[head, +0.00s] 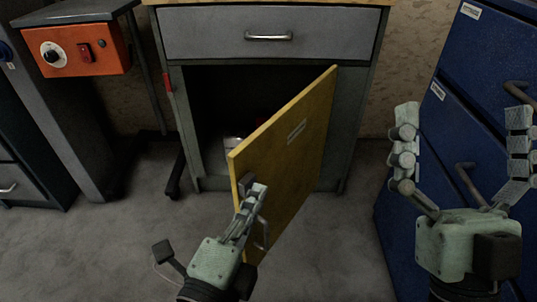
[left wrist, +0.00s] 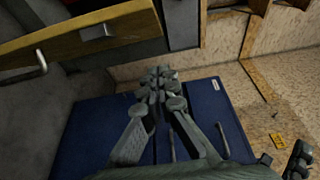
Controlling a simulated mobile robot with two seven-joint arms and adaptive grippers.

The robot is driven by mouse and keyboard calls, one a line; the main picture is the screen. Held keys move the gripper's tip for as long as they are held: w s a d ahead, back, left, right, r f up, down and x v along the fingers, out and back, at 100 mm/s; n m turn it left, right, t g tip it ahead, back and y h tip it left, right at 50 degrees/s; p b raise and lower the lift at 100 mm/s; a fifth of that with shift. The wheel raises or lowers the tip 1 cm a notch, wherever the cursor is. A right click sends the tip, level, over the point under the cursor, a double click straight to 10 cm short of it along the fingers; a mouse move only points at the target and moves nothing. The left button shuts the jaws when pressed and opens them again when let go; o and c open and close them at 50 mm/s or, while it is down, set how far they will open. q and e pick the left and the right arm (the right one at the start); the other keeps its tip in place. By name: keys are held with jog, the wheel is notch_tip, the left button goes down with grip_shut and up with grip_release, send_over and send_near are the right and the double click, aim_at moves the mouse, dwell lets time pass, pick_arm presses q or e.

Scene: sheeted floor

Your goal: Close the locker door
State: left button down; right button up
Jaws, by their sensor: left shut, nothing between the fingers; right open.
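The yellow locker door (head: 290,150) stands partly open, hinged at its right side on the grey locker (head: 354,120). Its free edge points out toward me, and the dark interior shows behind it. A metal handle (head: 262,232) is on its outer face near the free edge; the handle also shows in the left wrist view (left wrist: 40,63). My left gripper (head: 254,190) is shut and empty, beside the door's free edge near the handle; I cannot tell if it touches. Its closed fingers show in the left wrist view (left wrist: 157,84). My right gripper (head: 462,115) is open and empty, right of the door.
A closed grey drawer (head: 268,32) is above the locker opening. A blue cabinet (head: 455,115) with handles stands close on the right, behind my right gripper. An orange control box (head: 78,50) is at the upper left. Grey floor (head: 110,245) is clear at left.

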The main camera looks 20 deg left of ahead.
aim_at(257, 152)
pick_arm(q)
jog(key=shift+w+a+p, duration=0.55)
jog(key=shift+w+p, duration=0.15)
jog(key=shift+w, duration=1.15)
jog(key=shift+w+a+p, duration=0.6)
jog(key=shift+w+p, duration=0.05)
jog(key=shift+w, duration=1.2)
jog(key=shift+w+a+p, duration=0.55)
jog(key=shift+w+p, duration=0.15)
jog(key=shift+w, duration=1.15)
pick_arm(e)
jog(key=w+a+f+g+h, duration=0.1)
jog(key=w+f+g, duration=0.4)
jog(key=f, duration=0.5)
jog(key=shift+a+g+h, duration=0.35)
jog(key=shift+g+h, duration=0.25)
jog(key=shift+g, duration=0.7)
pick_arm(q)
jog(key=shift+a, duration=0.1)
